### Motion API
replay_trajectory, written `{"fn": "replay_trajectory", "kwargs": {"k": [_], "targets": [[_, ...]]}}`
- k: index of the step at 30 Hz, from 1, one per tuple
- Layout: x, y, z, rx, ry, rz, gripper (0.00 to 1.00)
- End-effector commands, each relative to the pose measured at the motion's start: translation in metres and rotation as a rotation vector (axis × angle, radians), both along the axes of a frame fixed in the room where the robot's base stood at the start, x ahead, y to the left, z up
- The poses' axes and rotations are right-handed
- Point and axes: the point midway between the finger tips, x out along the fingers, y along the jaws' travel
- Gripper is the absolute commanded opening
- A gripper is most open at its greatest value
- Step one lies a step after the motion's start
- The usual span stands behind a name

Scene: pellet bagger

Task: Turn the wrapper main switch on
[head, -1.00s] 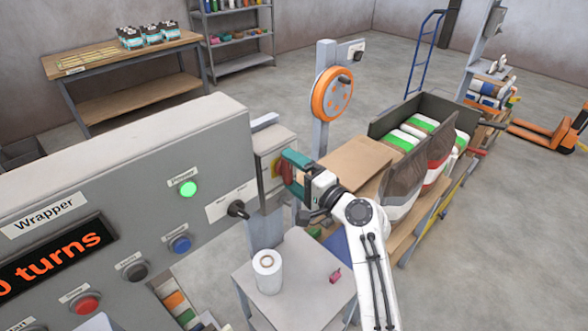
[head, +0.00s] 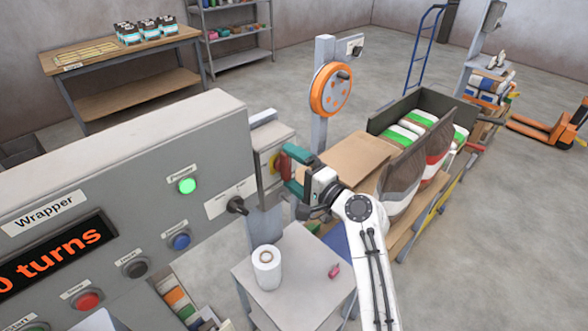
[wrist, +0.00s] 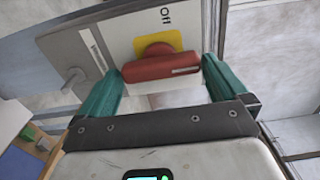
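The wrapper main switch is a red handle on a yellow plate (wrist: 172,38) marked "Off", on a light grey box (head: 262,140) at the right end of the wrapper panel. In the wrist view the red handle (wrist: 160,68) lies crosswise between the teal fingertips of my gripper (wrist: 162,80). Its two ends meet the inner sides of the fingers, with no clear gap, so my gripper looks shut on it. In the head view my gripper (head: 292,170) is against the front of the box, and its fingers hide much of the handle.
The wrapper panel (head: 215,130) has a lit green lamp (head: 187,186), a black selector (head: 237,205) and several buttons. A small table (head: 300,270) with a white roll (head: 266,270) stands below my arm. A post with an orange wheel (head: 330,90) stands behind.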

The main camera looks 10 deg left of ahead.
Motion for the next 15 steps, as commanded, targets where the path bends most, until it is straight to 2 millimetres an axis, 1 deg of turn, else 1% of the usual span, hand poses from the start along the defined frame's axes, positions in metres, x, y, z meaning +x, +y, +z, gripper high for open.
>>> {"fn": "replay_trajectory", "kwargs": {"k": [4, 8, 15], "targets": [[-0.003, -0.003, 0.0, 0.0, -0.001, 0.0, 1.0], [-0.011, -0.015, -0.001, 0.001, -0.001, -0.001, 1.0], [-0.039, -0.051, -0.003, -0.001, -0.001, -0.002, 1.0]]}}
